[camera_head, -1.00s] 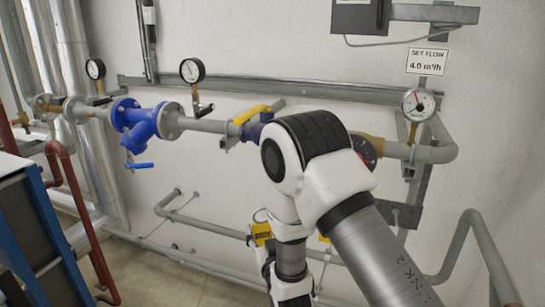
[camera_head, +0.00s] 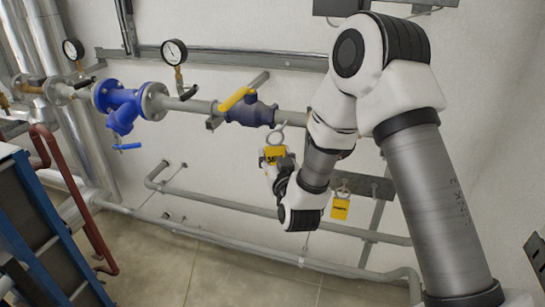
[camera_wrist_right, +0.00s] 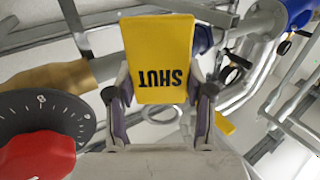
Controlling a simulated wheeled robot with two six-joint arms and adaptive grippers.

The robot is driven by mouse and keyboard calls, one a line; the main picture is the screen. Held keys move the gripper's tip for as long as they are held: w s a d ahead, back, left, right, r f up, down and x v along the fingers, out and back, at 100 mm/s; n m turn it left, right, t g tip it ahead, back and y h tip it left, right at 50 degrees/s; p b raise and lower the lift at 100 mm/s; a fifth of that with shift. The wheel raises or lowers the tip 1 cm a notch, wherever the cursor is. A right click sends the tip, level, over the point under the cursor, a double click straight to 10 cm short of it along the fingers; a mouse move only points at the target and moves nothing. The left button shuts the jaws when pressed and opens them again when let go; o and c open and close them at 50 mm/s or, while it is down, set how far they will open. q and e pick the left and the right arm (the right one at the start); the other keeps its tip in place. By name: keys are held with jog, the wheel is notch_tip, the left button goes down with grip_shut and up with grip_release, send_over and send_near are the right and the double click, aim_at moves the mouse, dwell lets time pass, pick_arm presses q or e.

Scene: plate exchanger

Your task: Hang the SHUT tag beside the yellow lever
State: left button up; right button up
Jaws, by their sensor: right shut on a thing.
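The yellow SHUT tag (camera_head: 274,153) is held by my right gripper (camera_head: 271,167), with its ring (camera_head: 278,136) above it. In the right wrist view the SHUT tag (camera_wrist_right: 158,60) reads upside down between the two fingers of my right gripper (camera_wrist_right: 162,100). The yellow lever (camera_head: 237,99) sits on a dark blue valve (camera_head: 252,112) in the wall pipe. The tag is below and slightly right of the valve in the head view, apart from the lever. My left gripper is out of view.
Another yellow tag (camera_head: 340,208) hangs on a grey bracket (camera_head: 372,187). A black dial with a red knob (camera_wrist_right: 35,155) is at the wrist view's lower left. A blue strainer (camera_head: 118,105) and a gauge (camera_head: 174,52) are left of the valve. Lower pipes run along the wall.

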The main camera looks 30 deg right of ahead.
jog(key=shift+w+d+f+p, duration=0.1)
jog(key=shift+w+d+p, duration=0.25)
jog(key=shift+w+d, duration=0.55)
jog(key=shift+w+d+f+p, duration=0.1)
jog(key=shift+w+d+p, duration=0.2)
jog(key=shift+w+d, duration=0.55)
jog(key=shift+w+d+f+b, duration=0.35)
jog(key=shift+d+f+b, duration=0.25)
jog(key=shift+d+b, duration=0.1)
jog(key=o, duration=1.2)
jog(key=v, duration=1.2)
jog(key=shift+a, duration=0.1)
